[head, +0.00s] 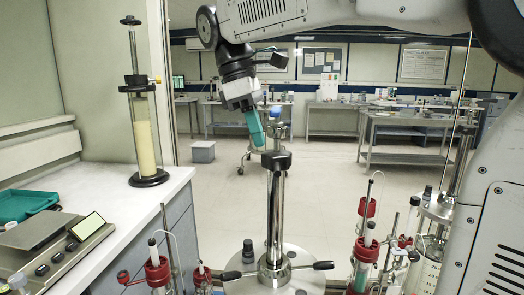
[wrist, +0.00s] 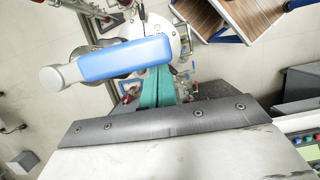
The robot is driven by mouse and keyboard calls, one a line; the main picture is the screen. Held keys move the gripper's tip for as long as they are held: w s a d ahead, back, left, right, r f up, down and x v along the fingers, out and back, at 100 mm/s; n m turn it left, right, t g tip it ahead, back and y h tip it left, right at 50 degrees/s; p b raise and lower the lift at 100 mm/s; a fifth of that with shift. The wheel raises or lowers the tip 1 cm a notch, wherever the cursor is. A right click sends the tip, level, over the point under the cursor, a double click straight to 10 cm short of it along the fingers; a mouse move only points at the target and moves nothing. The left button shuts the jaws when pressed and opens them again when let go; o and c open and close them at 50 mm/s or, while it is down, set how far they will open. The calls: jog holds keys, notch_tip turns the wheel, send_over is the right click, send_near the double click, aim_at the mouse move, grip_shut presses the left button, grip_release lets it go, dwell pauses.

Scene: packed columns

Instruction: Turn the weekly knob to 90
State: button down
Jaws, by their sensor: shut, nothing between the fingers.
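My gripper (head: 257,138) has teal fingers closed together, pointing down beside the top of a steel post with a black clamp (head: 276,161). In the wrist view the shut fingers (wrist: 154,84) reach up to a blue handle (wrist: 125,60) with a grey rounded end. The handle hides the fingertips, and I cannot tell whether they touch it. A small blue part (head: 276,112) shows just right of the fingers in the head view. I cannot make out a knob labelled weekly or a scale with 90 on it.
Below the post is a round pale base (head: 292,280) with black-ended handles. Red-clamped glass columns (head: 366,240) stand around it. A left bench (head: 110,205) holds a balance (head: 55,240), a teal tray (head: 25,205) and a yellow column (head: 145,140). Open floor lies behind.

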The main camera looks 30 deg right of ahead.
aim_at(277, 163)
jog(key=w+a+r+n+h, duration=0.1)
jog(key=w+a+h, duration=0.1)
jog(key=w+a, duration=0.4)
jog(key=s+d+f, duration=0.5)
jog(key=d+f, duration=0.2)
jog(key=shift+s+f+g, duration=0.15)
jog(key=shift+s+g, duration=0.15)
jog(key=shift+s, duration=0.1)
